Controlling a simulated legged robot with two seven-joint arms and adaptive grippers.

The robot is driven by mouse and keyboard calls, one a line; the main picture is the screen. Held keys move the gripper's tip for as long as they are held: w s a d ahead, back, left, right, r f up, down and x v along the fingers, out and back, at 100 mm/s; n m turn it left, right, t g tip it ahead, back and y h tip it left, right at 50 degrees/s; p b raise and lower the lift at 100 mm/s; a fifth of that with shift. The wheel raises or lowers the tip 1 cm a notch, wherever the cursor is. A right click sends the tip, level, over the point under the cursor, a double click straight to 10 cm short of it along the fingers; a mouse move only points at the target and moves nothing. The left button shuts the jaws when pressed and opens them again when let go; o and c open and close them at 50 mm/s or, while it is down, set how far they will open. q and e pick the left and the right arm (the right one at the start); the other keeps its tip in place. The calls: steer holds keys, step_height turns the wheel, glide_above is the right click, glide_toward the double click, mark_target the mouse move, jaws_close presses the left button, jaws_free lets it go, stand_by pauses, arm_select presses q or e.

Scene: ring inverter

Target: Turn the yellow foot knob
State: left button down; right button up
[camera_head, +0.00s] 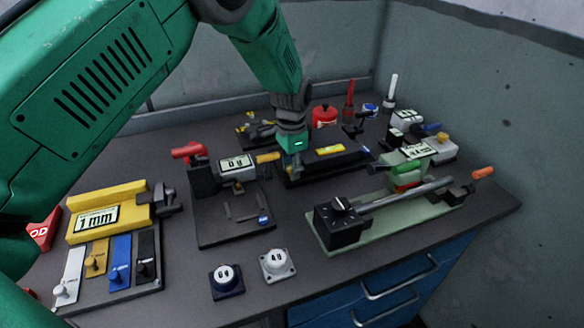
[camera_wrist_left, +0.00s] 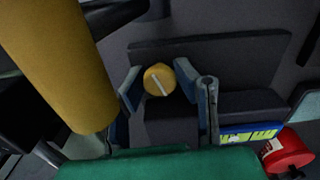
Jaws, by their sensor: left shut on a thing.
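The yellow foot knob (camera_wrist_left: 160,79), round with a pale line across its face, sits against a dark grey block in the left wrist view. My left gripper (camera_wrist_left: 158,88) has its two blue-grey fingers on either side of the knob and is shut on it. In the head view my left gripper (camera_head: 292,168) points down at the left end of a dark fixture (camera_head: 345,162) with a yellow label. The knob cannot be made out there. My right gripper is not in view.
A yellow handle (camera_head: 268,157) on the neighbouring fixture is close to the left of my gripper; it looms large in the left wrist view (camera_wrist_left: 60,60). A red round container (camera_head: 324,115) stands behind. A green-based fixture (camera_head: 385,222) is at the right.

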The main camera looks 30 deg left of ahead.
mark_target(291, 166)
arm_select(q)
steer(key=shift+r+m+p, duration=0.2)
steer(key=shift+m+p, duration=0.55)
steer(key=shift+m, duration=0.35)
steer(key=shift+w+a+f+m+p, duration=0.1)
steer(key=shift+m+p, duration=0.1)
steer(key=shift+m, duration=0.35)
steer(key=shift+f+m+p, duration=0.1)
steer(key=shift+m+p, duration=0.05)
steer(key=shift+m, duration=0.4)
steer(key=c, duration=1.3)
jaws_free()
steer(key=shift+o, duration=0.2)
steer(key=shift+r, duration=0.15)
step_height(291, 166, up, 12)
steer(key=shift+f, duration=0.2)
